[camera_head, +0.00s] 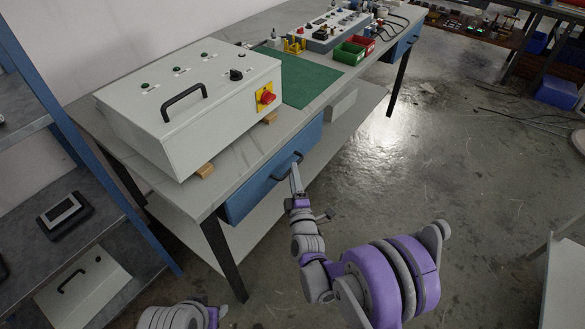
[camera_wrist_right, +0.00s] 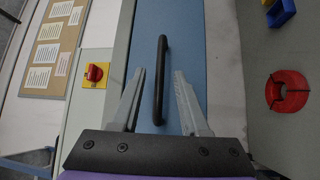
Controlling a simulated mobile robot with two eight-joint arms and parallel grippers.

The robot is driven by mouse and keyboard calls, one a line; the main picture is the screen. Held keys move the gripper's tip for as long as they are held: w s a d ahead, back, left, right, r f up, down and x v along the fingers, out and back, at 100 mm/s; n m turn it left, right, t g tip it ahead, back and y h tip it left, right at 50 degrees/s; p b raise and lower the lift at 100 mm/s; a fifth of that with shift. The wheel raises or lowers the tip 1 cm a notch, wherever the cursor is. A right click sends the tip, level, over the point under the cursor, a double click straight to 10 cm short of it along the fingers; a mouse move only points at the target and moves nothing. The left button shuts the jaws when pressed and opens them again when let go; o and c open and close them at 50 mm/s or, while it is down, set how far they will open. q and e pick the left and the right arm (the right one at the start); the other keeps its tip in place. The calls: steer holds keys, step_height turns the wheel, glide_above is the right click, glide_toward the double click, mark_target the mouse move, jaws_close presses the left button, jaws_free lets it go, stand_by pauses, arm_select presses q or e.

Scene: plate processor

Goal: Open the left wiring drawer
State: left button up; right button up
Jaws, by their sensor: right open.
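The left wiring drawer (camera_head: 252,190) has a blue front under the near end of the workbench and looks shut. It also fills the middle of the right wrist view (camera_wrist_right: 220,60). Its dark bar handle (camera_wrist_right: 160,70) passes between the two fingers of my right gripper (camera_wrist_right: 159,74). The fingers are open on either side of it, with a gap visible on both sides. In the head view my right gripper (camera_head: 296,180) is at the handle and partly covers it. My left gripper is not in view; only part of my left arm shows at the bottom.
A grey control box (camera_head: 190,100) with a black handle and red switch stands on the bench above the drawer. A green mat (camera_head: 308,82) and red and green bins lie farther back. Another blue drawer (camera_head: 403,42) is at the far end. A shelf (camera_head: 30,130) stands left.

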steer(key=shift+w+a+r, duration=0.1)
steer(key=shift+w, duration=0.6)
steer(key=shift+w+a+r, duration=0.1)
steer(key=shift+w, duration=0.6)
jaws_close()
stand_by(0.4)
